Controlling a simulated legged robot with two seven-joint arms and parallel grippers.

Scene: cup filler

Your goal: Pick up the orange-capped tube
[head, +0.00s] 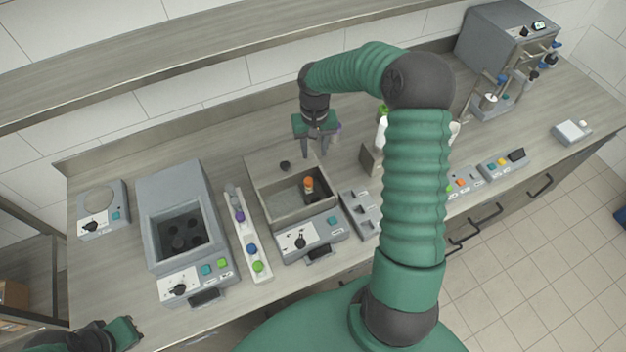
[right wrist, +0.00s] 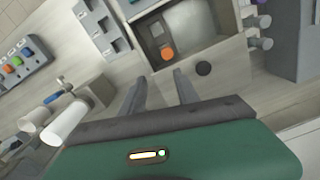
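The orange-capped tube (head: 308,184) stands in the open basin of a grey bath device (head: 262,206) in the middle of the bench. Its orange cap also shows in the right wrist view (right wrist: 167,54), inside the basin. My right gripper (head: 315,152) is above the back edge of that device, behind the tube and apart from it. In the right wrist view its two fingers (right wrist: 158,82) are spread with nothing between them, and the cap lies beyond the fingertips. My left gripper (head: 128,332) is at the lower left corner, far from the tube; its fingers are unclear.
A rack with several coloured caps (head: 246,240) stands left of the bath device, beside a grey block heater (head: 170,215). A grey slotted holder (head: 358,212) is close on the right. A black knob (head: 285,166) sits on the device's back surface.

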